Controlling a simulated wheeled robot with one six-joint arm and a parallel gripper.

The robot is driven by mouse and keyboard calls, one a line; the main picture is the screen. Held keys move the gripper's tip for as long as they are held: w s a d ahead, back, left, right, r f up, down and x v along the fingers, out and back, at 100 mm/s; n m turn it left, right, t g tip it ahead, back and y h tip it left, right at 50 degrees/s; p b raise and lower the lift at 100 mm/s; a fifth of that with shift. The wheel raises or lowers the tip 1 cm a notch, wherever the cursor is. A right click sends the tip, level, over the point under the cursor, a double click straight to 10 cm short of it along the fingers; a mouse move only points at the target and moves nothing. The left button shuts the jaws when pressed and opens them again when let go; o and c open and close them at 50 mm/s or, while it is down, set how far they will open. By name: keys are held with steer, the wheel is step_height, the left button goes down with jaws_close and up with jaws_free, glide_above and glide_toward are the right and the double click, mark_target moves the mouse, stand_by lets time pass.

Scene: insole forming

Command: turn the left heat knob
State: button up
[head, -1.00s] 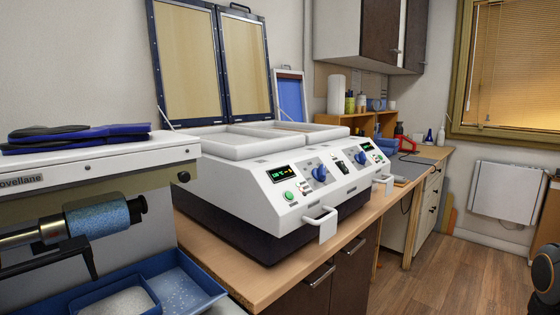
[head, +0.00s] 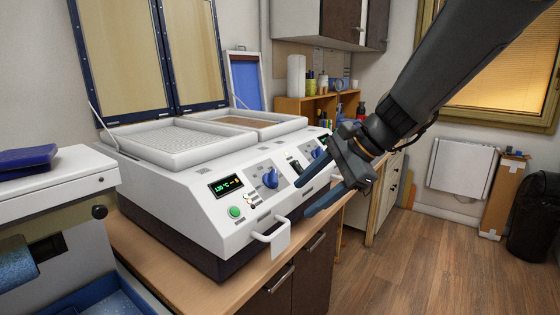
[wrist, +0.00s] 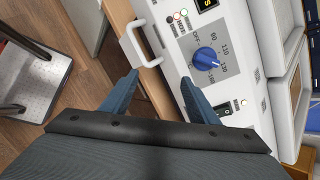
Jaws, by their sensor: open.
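The left heat knob (head: 270,180) is blue, on the sloped front panel of the white forming machine (head: 190,190), right of its lit display (head: 226,185). A blue knob on a numbered dial, which looks like the same one, shows in the wrist view (wrist: 205,58). My gripper (head: 301,190) is open and empty, in front of the panel and to the right of the left knob, not touching it. In the wrist view the fingers (wrist: 159,76) are spread, with the knob above and right of them. The right knob (head: 317,153) is partly behind my gripper.
A white handle (head: 270,238) sticks out from the machine's lower front; it also shows left of the knob in the wrist view (wrist: 138,44). A green button (head: 235,212) sits under the display. The wooden counter (head: 170,262) edges the machine.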

steer(key=m+t+y, duration=0.1)
steer(key=m+y, duration=0.1)
glide_toward(276, 176)
steer(key=a, duration=0.1)
steer(key=p+x, duration=0.2)
steer(key=x, duration=0.6)
steer(key=shift+w+d+f, duration=0.1)
steer(key=shift+d, duration=0.15)
steer(key=shift+c, duration=0.2)
steer(key=c, duration=1)
